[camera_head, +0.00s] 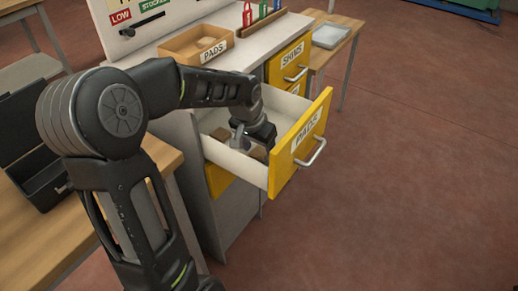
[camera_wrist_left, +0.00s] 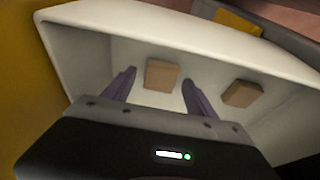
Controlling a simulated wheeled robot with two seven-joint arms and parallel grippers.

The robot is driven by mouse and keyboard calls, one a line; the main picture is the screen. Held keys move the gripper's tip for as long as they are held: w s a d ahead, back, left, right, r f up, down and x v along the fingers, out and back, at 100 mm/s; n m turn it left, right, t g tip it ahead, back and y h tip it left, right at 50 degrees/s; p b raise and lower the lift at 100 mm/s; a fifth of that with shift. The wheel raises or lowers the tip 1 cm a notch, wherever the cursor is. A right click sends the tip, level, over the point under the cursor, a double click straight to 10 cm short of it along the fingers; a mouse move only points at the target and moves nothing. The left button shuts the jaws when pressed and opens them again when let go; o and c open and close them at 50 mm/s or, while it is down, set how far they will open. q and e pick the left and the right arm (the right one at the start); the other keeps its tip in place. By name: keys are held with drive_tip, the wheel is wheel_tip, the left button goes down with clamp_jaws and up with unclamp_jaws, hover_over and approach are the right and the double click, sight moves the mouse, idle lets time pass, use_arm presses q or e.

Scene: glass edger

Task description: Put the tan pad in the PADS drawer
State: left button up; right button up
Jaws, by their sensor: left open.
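The PADS drawer (camera_head: 300,145) has a yellow front and is pulled open in the head view. Its pale inside wall also shows in the left wrist view (camera_wrist_left: 90,50). Two tan pads lie inside on the drawer floor. One tan pad (camera_wrist_left: 161,75) is seen between the fingertips in the left wrist view; the other tan pad (camera_wrist_left: 242,93) lies to the right, outside the fingers. My left gripper (camera_wrist_left: 158,78) is open, pointing down into the drawer, with gaps visible between its fingers and the nearer pad. My right gripper is not in view.
A cardboard-coloured tray labelled PADS (camera_head: 192,42) stands on the cabinet top and looks empty. A SHIMS drawer (camera_head: 291,62) is at the cabinet's upper right. A side table with a pale tray (camera_head: 331,36) stands behind. A black open case (camera_head: 42,165) is at left. The floor at right is clear.

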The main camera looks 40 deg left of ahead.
use_arm(q)
drive_tip(key=v, duration=1.1)
drive_tip(key=shift+s+r, duration=0.2)
drive_tip(key=shift+r, duration=0.2)
